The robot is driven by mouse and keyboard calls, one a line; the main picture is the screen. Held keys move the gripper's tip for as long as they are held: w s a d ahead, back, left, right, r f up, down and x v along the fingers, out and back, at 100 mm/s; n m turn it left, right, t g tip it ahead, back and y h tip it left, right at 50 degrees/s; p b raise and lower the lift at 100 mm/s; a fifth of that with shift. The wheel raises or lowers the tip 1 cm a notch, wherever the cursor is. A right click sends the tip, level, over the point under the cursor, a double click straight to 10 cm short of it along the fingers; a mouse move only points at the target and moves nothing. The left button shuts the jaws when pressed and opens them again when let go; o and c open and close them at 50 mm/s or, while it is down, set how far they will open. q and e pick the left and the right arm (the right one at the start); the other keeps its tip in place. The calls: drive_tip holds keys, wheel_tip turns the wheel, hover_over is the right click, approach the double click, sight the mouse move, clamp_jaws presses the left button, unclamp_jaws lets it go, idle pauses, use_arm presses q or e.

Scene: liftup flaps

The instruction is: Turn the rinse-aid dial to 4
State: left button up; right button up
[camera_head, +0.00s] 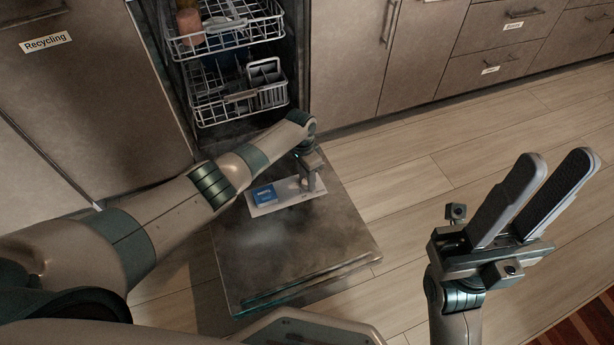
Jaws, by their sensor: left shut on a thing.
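The dishwasher door (300,245) is folded down flat, its inner face up. On it sits a pale dispenser panel (289,195) with a blue part (264,194) at its left end. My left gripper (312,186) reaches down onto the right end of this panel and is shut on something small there. The rinse-aid dial is hidden under the gripper, and its setting cannot be read. My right gripper (537,194) is raised at the right, open and empty, with its two long fingers apart.
The upper rack (225,28) and lower rack (228,100) sit inside the dishwasher behind the door. The lower rack has a cutlery basket (266,85). Cabinets and drawers (505,25) line the back. The wooden floor (420,180) right of the door is clear.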

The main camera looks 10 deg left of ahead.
use_arm(q)
drive_tip(key=shift+m, duration=1.3)
drive_tip(key=o, duration=1)
drive_tip(key=shift+o, duration=0.2)
